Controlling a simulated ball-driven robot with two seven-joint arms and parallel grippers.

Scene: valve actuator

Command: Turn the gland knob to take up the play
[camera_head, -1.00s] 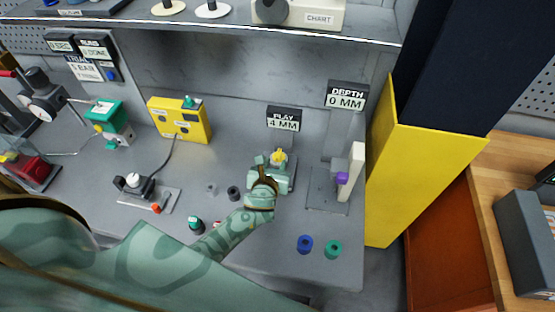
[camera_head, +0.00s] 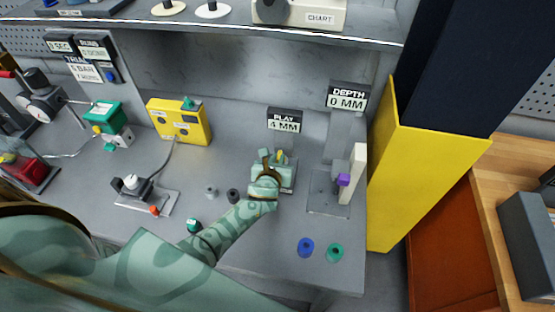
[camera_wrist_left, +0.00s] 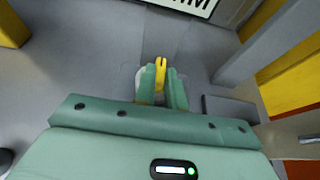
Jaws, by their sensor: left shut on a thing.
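The yellow gland knob (camera_head: 281,155) stands on a small fixture below the PLAY sign (camera_head: 285,120), largely hidden behind my left gripper (camera_head: 272,163). In the left wrist view the yellow knob (camera_wrist_left: 160,70) shows between the two green fingers of my left gripper (camera_wrist_left: 161,85), which is shut on it. The knob's lower part is hidden by the fingers. The PLAY sign reads in MM; its digit is blurred now. My right gripper is not in view.
To the right stands a plate with a white upright and purple knob (camera_head: 343,180), under the DEPTH sign (camera_head: 348,96) reading 0 MM. A yellow box (camera_head: 180,121) stands behind left.

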